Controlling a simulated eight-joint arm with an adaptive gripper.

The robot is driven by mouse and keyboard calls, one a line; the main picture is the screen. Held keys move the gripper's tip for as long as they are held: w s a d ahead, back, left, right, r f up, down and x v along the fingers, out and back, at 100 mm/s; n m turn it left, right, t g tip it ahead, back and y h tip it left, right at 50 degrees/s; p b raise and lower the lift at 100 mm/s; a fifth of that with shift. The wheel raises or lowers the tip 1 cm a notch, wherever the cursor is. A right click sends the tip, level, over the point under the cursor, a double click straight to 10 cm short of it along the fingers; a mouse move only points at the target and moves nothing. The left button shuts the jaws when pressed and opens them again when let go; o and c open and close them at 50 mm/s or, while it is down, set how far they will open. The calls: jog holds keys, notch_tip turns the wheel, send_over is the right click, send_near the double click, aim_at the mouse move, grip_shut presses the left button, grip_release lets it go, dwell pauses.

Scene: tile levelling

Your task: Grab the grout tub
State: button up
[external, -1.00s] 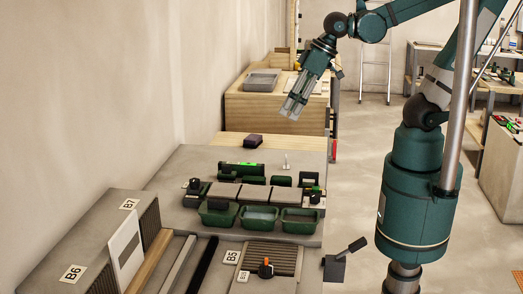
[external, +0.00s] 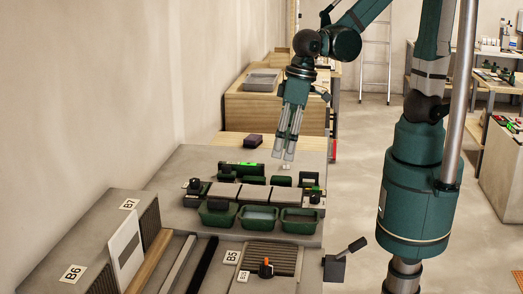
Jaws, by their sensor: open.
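Several small green tubs stand in a row near the front of the grey worktop. The middle tub (external: 258,225) and the right tub (external: 299,227) look filled with something grey. I cannot tell which one is the grout tub. My gripper (external: 282,157) points down, open and empty, above the back right of the worktop. It is behind and above the tubs, apart from them, close to a small white item (external: 286,167).
Grey tiles (external: 254,195) lie in a row behind the tubs. A green level (external: 240,169) and a dark purple block (external: 253,141) are farther back. A ribbed grey panel (external: 272,257) and long bars (external: 203,264) lie in front. A grey tray (external: 262,79) is on the wooden box.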

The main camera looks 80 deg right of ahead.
jog(key=g+h+p, duration=0.1)
jog(key=g+p, duration=0.1)
send_over(300, 217)
jog(key=a, duration=0.2)
notch_tip(300, 217, down, 7)
jog(key=shift+s+a+f, duration=0.3)
jog(key=shift+a+f, duration=0.25)
jog(key=shift+f, duration=0.05)
jog(key=shift+f+b, duration=0.3)
jog(key=shift+f, duration=1)
jog(key=shift+w+d+f, duration=0.1)
jog(key=shift+f, duration=1.2)
jog(key=shift+w+f, duration=0.1)
jog(key=shift+f, duration=1.2)
jog(key=c, duration=1.2)
